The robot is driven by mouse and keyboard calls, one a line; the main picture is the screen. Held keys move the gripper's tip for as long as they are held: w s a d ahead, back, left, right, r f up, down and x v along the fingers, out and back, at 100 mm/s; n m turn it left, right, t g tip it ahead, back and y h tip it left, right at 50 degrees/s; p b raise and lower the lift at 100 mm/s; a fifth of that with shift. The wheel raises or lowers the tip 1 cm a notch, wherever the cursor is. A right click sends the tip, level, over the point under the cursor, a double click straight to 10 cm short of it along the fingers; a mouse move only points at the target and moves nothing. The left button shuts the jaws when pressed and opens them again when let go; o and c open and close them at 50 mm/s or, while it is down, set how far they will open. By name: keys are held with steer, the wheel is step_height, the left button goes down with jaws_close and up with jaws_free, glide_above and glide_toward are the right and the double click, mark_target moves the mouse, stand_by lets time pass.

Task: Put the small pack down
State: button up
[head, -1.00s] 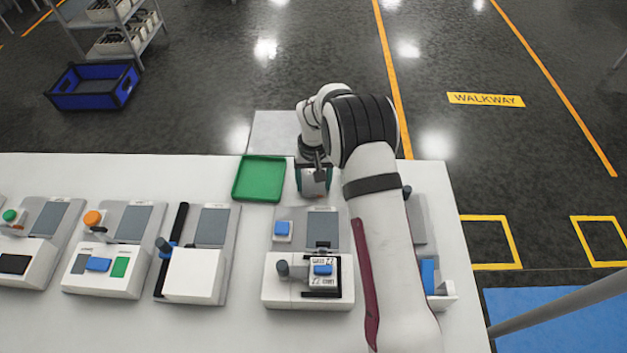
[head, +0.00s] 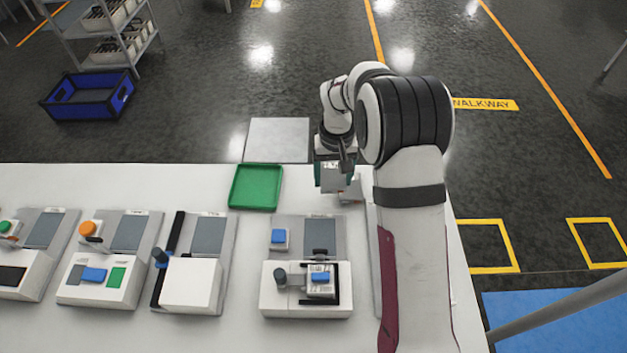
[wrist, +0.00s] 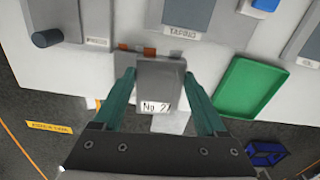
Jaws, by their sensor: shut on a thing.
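My gripper (wrist: 160,92), with its two green fingers, is shut on a small grey pack with a white "No. 2" label (wrist: 153,106). In the head view my gripper (head: 335,175) holds the pack (head: 334,181) over the far edge of the white table (head: 210,185), right of the green tray (head: 233,203). Another light grey piece (head: 351,189) shows just right of the pack. I cannot tell whether the held pack touches the table. Orange bits (wrist: 150,51) show beyond the pack in the wrist view.
A grey station with a blue button (head: 278,237) stands nearer on the table, with more stations to its left. My arm hides much of the table's right end. A grey plate (head: 278,140) lies beyond the far edge. The green tray is empty.

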steer(key=s+d+r+m, duration=0.1)
steer(key=s+d+r, duration=0.2)
steer(key=s+d, duration=0.75)
steer(key=s+d+r, duration=0.3)
steer(key=s+d, duration=0.5)
steer(key=d, duration=0.6)
steer(key=w+a+f, duration=0.3)
steer(key=w, duration=0.1)
steer(key=w+a+f, duration=0.4)
steer(key=shift+a+f, duration=0.15)
steer(key=shift+w+f, duration=0.1)
steer(key=shift+f, duration=1.8)
steer(key=shift+f, duration=0.1)
